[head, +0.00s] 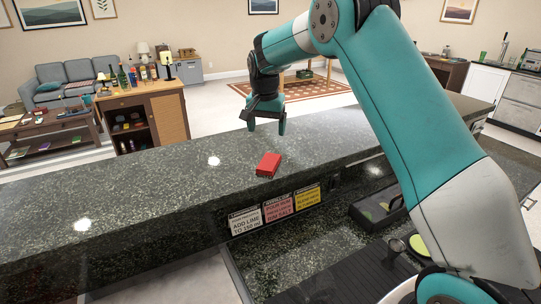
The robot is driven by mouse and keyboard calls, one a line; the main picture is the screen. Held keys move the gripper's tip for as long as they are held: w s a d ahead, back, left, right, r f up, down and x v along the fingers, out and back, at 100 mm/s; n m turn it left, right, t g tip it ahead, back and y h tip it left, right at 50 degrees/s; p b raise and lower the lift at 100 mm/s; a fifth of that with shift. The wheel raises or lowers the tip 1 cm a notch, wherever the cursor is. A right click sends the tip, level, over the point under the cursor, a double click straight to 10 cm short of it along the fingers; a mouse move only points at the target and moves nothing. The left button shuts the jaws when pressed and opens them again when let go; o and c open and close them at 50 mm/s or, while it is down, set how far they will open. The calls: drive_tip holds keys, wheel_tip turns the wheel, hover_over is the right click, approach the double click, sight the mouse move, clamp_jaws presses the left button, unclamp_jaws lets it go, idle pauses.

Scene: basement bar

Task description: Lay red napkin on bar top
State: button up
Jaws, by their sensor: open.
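The red napkin (268,164), a small folded red block, lies on the dark speckled bar top (130,205), close to its near edge. My gripper (267,129) is open and empty. It points down above the bar top, a little behind the napkin and apart from it. No part of the napkin appears between the fingers.
Three label cards (278,208) in white, pink and yellow are on the bar's front face below the napkin. A lower counter with a dark tray (375,212) is at right. The bar top left of the napkin is clear. A wooden cabinet with bottles (145,108) stands beyond.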

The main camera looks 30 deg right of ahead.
drive_tip(key=s+a+r+n+y, duration=0.1)
drive_tip(key=s+a+r+n, duration=0.3)
drive_tip(key=s+a, duration=0.3)
drive_tip(key=s+a+r+n+y, duration=0.1)
drive_tip(key=s+a+r+n, duration=0.3)
drive_tip(key=s, duration=0.5)
drive_tip(key=s+a+n+y, duration=0.1)
drive_tip(key=s+a+n, duration=0.2)
drive_tip(key=s, duration=0.9)
drive_tip(key=s+a+f+n+g+y, duration=0.1)
drive_tip(key=s+a+n, duration=0.3)
drive_tip(key=s, duration=0.8)
drive_tip(key=shift+a+f+n+y, duration=0.15)
drive_tip(key=shift+a+n+y, duration=0.15)
drive_tip(key=shift+n+y, duration=0.25)
